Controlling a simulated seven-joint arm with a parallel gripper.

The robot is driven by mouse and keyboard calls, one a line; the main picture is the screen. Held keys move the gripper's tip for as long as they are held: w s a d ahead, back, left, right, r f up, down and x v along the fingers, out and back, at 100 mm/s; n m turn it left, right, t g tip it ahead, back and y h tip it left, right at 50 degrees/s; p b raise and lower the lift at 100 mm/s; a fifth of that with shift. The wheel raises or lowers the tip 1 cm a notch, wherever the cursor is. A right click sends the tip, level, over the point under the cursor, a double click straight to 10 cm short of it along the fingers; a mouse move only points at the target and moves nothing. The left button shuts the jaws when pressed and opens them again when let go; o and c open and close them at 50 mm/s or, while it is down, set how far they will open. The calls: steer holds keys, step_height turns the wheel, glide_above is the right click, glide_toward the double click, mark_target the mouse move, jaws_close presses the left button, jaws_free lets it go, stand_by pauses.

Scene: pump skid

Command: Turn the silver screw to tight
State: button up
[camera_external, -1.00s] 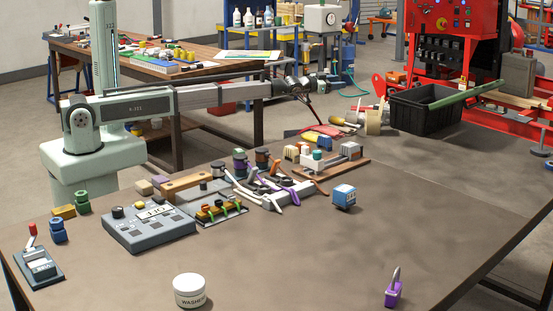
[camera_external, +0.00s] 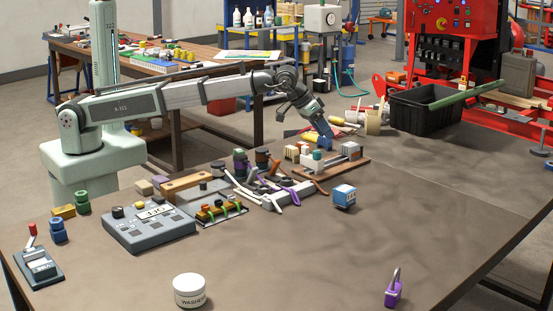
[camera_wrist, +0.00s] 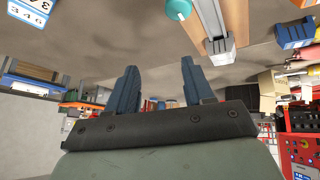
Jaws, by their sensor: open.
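My gripper (camera_external: 320,128) hangs just behind the wooden board (camera_external: 325,172), its blue fingers pointing down. In the wrist view my gripper (camera_wrist: 159,66) is open, with a clear gap and nothing between the fingers. The board carries pale blocks, a teal knob (camera_external: 317,155) and a grey metal fixture (camera_external: 351,149). The wrist view shows the teal knob (camera_wrist: 178,9) and the grey fixture (camera_wrist: 220,42) at the top, ahead of the fingers and apart from them. I cannot pick out the silver screw for certain; it is too small or hidden.
A blue-and-white numbered cube (camera_external: 344,196) stands in front of the board. Left of it are levers with purple and white handles (camera_external: 275,190) and a grey control box (camera_external: 150,225). A purple padlock (camera_external: 393,290) and white jar (camera_external: 190,291) stand in front. The right tabletop is clear.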

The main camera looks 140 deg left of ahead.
steer(key=w+d+r+g+h, duration=0.2)
steer(key=d+h, duration=0.2)
steer(key=d, duration=1.7)
steer(key=r+m+g+h, duration=0.1)
steer(key=g+h, duration=0.1)
glide_above(232, 198)
steer(key=s, duration=0.1)
steer(key=f, duration=1.3)
steer(key=shift+a+f, duration=0.15)
steer(key=shift+a, duration=0.2)
jaws_close()
